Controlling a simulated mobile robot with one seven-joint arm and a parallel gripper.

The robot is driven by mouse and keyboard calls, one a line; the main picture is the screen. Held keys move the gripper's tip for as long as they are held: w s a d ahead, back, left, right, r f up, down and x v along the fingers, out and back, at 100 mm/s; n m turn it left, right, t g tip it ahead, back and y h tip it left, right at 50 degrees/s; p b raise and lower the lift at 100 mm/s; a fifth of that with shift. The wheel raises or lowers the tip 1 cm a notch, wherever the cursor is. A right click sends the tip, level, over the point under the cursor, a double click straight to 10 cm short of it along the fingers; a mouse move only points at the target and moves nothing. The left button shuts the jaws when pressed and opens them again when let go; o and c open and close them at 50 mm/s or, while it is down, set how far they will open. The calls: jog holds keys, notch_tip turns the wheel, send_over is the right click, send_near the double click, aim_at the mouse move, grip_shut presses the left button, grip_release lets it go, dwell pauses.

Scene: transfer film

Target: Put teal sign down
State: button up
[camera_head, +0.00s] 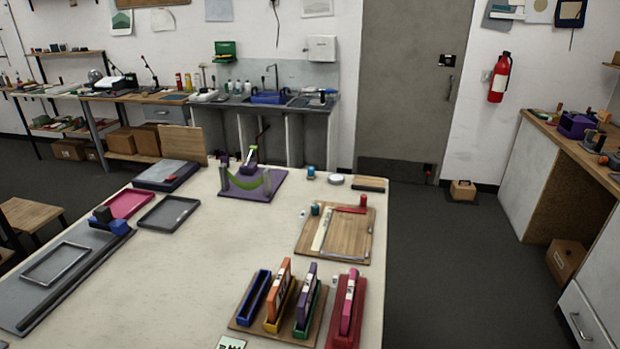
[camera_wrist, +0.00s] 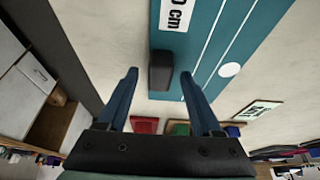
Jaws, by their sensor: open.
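The teal sign (camera_wrist: 196,60) shows in the wrist view as a flat teal panel with white lines, a white dot and a white label ending in "0 cm". It appears to lie on the pale tabletop. A dark grey block-like handle (camera_wrist: 160,70) stands at its edge. My gripper (camera_wrist: 159,74) is open, its two blue fingers on either side of the handle, with a visible gap on both sides. Part of the sign runs out of the top of the picture. Neither the sign nor my gripper shows in the head view.
A small card (camera_wrist: 258,110) lies near the sign. The table's left-front middle is clear.

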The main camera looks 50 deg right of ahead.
jog(key=v, duration=1.2)
jog(key=shift+s+r, duration=0.1)
jog(key=w+a+r+n+t+h, duration=0.1)
jog(key=w+a+r+n+t, duration=0.2)
jog(key=w+r+t, duration=0.6)
jog(key=w+a+r+n+t+h, duration=0.1)
jog(key=w+a+r+n+t, duration=0.15)
jog(key=w+r, duration=1.2)
jog(key=s+a+r+n+t+y, duration=0.1)
jog(key=s+a+r+n+t, duration=0.15)
jog(key=r, duration=0.65)
jog(key=s+a+r+n+t+y, duration=0.15)
jog(key=a+r+t, duration=0.25)
jog(key=r, duration=0.6)
jog(key=s+a+r+n+t+y, duration=0.1)
jog(key=s+a+r+t, duration=0.3)
jog(key=r, duration=0.4)
jog(key=s+a+r+n+t+y, duration=0.2)
jog(key=s+a+r+n+t, duration=0.1)
jog(key=r, duration=0.5)
jog(key=shift+s+a+r+t+b, duration=0.15)
jog(key=shift+s+a+t+b, duration=0.3)
jog(key=shift+s+a, duration=0.15)
